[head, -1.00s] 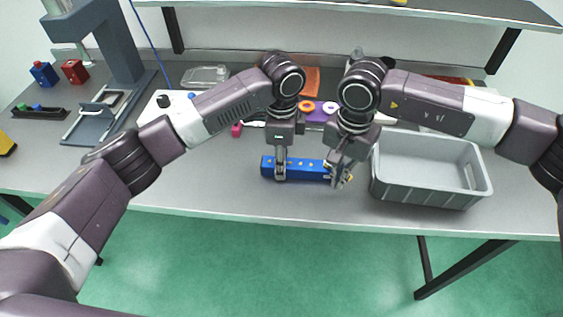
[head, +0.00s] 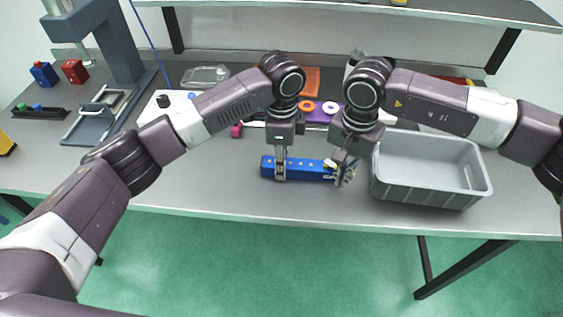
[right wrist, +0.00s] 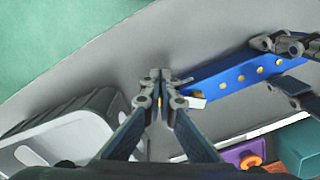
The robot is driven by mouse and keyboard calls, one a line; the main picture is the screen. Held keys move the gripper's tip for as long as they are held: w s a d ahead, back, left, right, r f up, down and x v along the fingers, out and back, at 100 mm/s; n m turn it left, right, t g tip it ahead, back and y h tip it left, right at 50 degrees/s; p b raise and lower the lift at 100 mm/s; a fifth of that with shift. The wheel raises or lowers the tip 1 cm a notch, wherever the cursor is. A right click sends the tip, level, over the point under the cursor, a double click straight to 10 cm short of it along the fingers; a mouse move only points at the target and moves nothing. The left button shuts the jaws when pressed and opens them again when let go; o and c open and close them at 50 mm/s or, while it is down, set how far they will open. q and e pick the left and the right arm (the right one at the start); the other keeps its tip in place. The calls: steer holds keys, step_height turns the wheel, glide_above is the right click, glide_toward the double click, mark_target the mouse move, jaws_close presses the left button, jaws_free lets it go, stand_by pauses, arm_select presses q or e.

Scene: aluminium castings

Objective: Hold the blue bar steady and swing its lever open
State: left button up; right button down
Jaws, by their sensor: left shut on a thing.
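The blue bar (head: 308,171), with yellow dots along its top, lies on the grey bench near the front edge. My left gripper (head: 280,176) is shut around its left part; it also shows in the right wrist view (right wrist: 290,66). My right gripper (head: 343,178) is at the bar's right end, pointing down. In the right wrist view its fingertips (right wrist: 160,84) are together, beside the bar's end. A small pale piece (right wrist: 197,102), perhaps the lever, shows just beside these fingers. The fingers partly hide the bar's end, so the lever's position is unclear.
A grey bin (head: 428,197) stands close to the right of the bar. Behind the bar are a purple block (head: 318,117) with orange and white rings and an orange piece (head: 311,80).

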steer(key=shift+w+d, duration=0.15)
steer(key=shift+d, duration=0.05)
steer(key=shift+w+d, duration=0.2)
steer(key=shift+d, duration=0.05)
steer(key=shift+w+d, duration=0.45)
steer(key=shift+w, duration=0.15)
stand_by(0.9)
steer(key=shift+r, duration=0.15)
steer(key=shift+s+a+r, duration=0.1)
steer(key=shift+s+r, duration=0.1)
steer(key=shift+r, duration=0.9)
steer(key=shift+s+a+r, duration=0.1)
steer(key=shift+s+r, duration=0.05)
steer(key=shift+r, duration=1)
steer(key=shift+s+a+r, duration=0.1)
steer(key=shift+s+r, duration=0.1)
steer(key=shift+r, duration=0.9)
arm_select(q)
steer(key=o, duration=1.3)
steer(key=shift+o, duration=0.2)
steer(key=shift+r, duration=0.15)
